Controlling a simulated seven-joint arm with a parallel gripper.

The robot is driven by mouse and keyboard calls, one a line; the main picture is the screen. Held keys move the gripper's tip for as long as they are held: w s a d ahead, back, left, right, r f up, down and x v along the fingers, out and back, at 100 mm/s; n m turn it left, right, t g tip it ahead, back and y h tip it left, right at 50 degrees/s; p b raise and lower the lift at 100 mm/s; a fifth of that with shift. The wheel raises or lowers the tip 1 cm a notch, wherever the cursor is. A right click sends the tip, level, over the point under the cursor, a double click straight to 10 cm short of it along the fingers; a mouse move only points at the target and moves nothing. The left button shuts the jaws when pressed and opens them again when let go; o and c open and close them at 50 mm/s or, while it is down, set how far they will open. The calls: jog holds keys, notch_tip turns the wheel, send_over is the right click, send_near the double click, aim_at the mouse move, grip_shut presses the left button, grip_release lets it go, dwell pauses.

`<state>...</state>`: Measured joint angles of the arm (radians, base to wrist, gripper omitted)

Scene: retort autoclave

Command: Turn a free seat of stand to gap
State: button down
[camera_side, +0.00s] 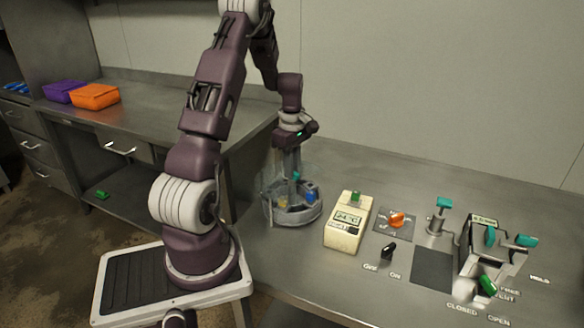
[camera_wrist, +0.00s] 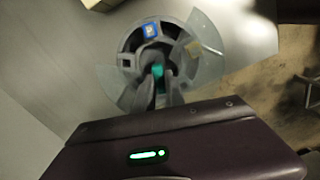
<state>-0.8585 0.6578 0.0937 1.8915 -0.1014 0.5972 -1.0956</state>
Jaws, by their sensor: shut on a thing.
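The stand (camera_side: 292,217) is a round grey carousel with several seats and a clear guard around it. A seat at the left (camera_wrist: 127,62) looks empty. The clear guard (camera_wrist: 207,40) shows at right and lower left; I cannot tell exactly where its gap lies. My gripper (camera_wrist: 159,82) points down over the stand's middle, shut on the teal knob (camera_wrist: 158,71). My fingers hide the near seats.
A cream temperature box (camera_side: 345,232) stands right of the stand. Beyond it are an orange knob (camera_side: 397,219), a black switch (camera_side: 388,251), a teal-topped post (camera_side: 443,204) and the retort (camera_side: 495,245) with teal and green handles. Orange (camera_side: 96,96) and purple (camera_side: 63,92) bins stand far left.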

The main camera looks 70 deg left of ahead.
jog(key=shift+r+m, duration=0.1)
jog(key=shift+m, duration=5.2)
jog(key=shift+m, duration=0.5)
jog(key=c, duration=1.4)
grip_release()
notch_tip(320, 180, up, 7)
jog(key=shift+r, duration=0.1)
